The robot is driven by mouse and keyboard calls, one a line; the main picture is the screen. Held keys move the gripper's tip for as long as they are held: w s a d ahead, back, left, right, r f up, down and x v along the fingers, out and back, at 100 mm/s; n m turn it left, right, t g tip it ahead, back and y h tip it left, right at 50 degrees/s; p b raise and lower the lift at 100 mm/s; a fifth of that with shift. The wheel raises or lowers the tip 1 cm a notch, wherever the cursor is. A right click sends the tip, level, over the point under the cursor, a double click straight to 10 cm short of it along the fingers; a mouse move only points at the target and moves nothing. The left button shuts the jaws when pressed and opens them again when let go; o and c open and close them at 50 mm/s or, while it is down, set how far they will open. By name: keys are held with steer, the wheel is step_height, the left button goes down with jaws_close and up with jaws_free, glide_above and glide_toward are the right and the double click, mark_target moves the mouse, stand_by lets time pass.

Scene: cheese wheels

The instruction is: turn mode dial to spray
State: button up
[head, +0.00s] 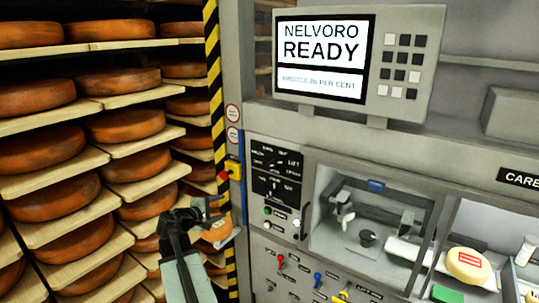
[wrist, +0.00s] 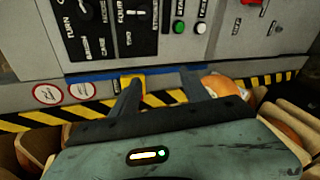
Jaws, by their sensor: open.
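The black dial panel (head: 276,172) is on the grey machine front, left of the glass-fronted chamber. It carries two dials with small white-lettered labels. In the wrist view the panel (wrist: 112,45) is at the top left, cut off by the frame edge; "TURN" can be read on it, but I cannot make out a spray label or which mode the pointer marks. My gripper (head: 208,207) is left of and below the panel, apart from it. In the wrist view my gripper (wrist: 163,90) has its two fingers spread with nothing between them.
A yellow box with a red button (head: 231,170) is between my gripper and the panel. Green and white buttons (head: 268,211) are below the dials. Racks of orange cheese wheels (head: 130,160) fill the left. A screen (head: 322,58) reads "NELVORO READY".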

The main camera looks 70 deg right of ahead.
mark_target(271, 166)
steer(key=s+d+r+n+g+h+p, duration=0.2)
steer(key=s+d+r+n+h, duration=0.1)
steer(key=s+d+r, duration=0.85)
steer(key=x, duration=0.7)
steer(key=shift+s+d+f, duration=0.15)
steer(key=shift+s+f, duration=0.05)
steer(key=c, duration=1.1)
steer(key=shift+s+a, duration=0.1)
steer(key=shift+a, duration=0.2)
jaws_close()
steer(key=shift+d, duration=0.2)
steer(key=shift+m, duration=0.3)
